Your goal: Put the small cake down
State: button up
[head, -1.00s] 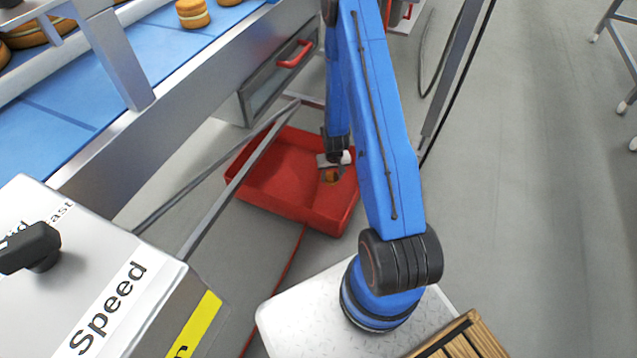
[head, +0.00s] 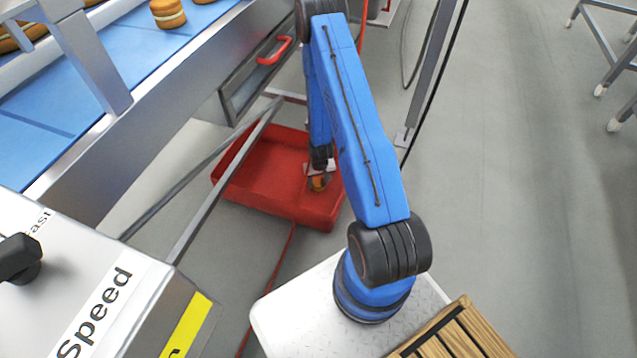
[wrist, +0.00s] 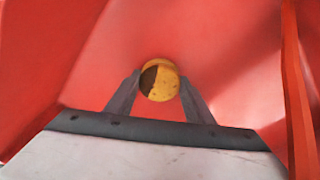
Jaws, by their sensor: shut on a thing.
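The small cake (wrist: 164,84) is round and yellow with a dark brown patch on its left part. In the wrist view it sits between the two fingertips of my gripper (wrist: 157,86), which is shut on it. In the head view the cake (head: 318,183) shows small and orange-brown below my gripper (head: 317,176). Both are over the inside of the red tray (head: 250,180), near its right side. I cannot tell whether the cake touches the tray floor.
A blue conveyor (head: 135,55) with several round cakes (head: 168,13) runs at the upper left. A grey drawer with a red handle (head: 274,51) is beyond the tray. A control box marked Speed (head: 90,290) stands at the lower left.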

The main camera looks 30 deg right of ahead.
jog(key=shift+f, duration=0.1)
jog(key=o, duration=0.7)
notch_tip(320, 180, up, 12)
jog(key=s, duration=0.1)
notch_tip(320, 180, up, 19)
send_over(319, 185)
jog(key=w+a, duration=0.2)
jog(key=a, duration=0.2)
jog(key=s+a+r+n+t, duration=0.1)
jog(key=s+a+r, duration=0.15)
jog(key=r, duration=0.55)
jog(key=s+a+r+n+t, duration=0.15)
jog(key=s+r, duration=0.25)
jog(key=r, duration=0.5)
jog(key=s+a+r, duration=0.3)
jog(key=s+r, duration=0.6)
jog(key=s, duration=0.3)
jog(key=s+a+r+n, duration=0.1)
jog(key=s+a+r, duration=0.3)
jog(key=s+r, duration=0.5)
jog(key=shift+s+a+t, duration=0.15)
jog(key=shift+s+t, duration=0.3)
jog(key=shift+s, duration=1.35)
